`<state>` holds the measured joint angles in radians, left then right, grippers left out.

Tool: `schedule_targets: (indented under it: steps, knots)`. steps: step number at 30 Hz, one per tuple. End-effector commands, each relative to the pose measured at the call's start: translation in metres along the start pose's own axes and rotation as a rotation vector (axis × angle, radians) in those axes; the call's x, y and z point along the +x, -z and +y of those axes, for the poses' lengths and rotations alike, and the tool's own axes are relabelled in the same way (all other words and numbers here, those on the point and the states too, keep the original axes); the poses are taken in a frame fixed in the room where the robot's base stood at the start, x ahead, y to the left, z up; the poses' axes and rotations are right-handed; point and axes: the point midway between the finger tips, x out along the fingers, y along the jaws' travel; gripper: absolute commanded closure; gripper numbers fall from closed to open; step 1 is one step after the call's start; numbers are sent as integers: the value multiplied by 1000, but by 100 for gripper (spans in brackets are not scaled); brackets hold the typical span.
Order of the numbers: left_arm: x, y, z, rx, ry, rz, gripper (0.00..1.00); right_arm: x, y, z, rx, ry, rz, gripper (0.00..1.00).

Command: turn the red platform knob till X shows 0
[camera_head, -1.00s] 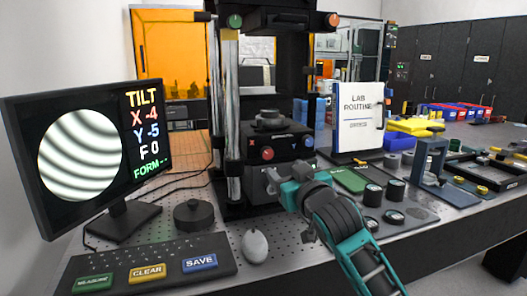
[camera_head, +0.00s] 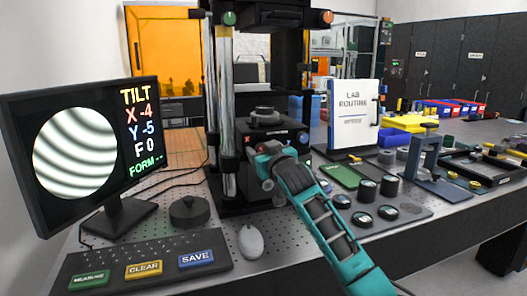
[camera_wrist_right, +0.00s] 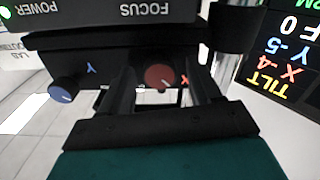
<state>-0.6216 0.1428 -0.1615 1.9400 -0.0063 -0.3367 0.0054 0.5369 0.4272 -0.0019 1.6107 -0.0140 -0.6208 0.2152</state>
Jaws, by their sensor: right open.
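The red platform knob (camera_wrist_right: 159,77) shows in the right wrist view on the black platform front, beside a red X mark. My right gripper (camera_wrist_right: 162,92) is open, with one finger on either side of the red knob; I cannot tell whether they touch it. In the head view my right gripper (camera_head: 263,170) is at the platform front and mostly hides the red knob. The monitor (camera_head: 82,150) reads X -4, Y -5, F 0 and FORM --, beside curved fringes. My left gripper is not in view.
The blue Y knob (camera_wrist_right: 62,90) sits beside the red one. A keypad (camera_head: 145,262), a mouse (camera_head: 251,242) and a dark round puck (camera_head: 190,212) lie in front of the instrument. Small dark cylinders (camera_head: 367,190) and a white lab routine board (camera_head: 352,115) are to the right.

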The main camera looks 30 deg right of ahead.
Motion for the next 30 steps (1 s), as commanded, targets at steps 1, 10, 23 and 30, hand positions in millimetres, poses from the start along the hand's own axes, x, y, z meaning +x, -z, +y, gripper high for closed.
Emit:
schedule_targets:
  steps: [1, 10, 23, 30]
  knots:
    - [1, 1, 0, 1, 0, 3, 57, 1, 0, 0, 0, 0, 0, 37]
    - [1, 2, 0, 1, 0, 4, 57, 2, 0, 0, 0, 1, 0, 40]
    - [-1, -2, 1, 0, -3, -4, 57, 2, 0, 0, 0, 0, -1, 81]
    - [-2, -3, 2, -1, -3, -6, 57, 2, 0, 0, 3, 1, -1, 93]
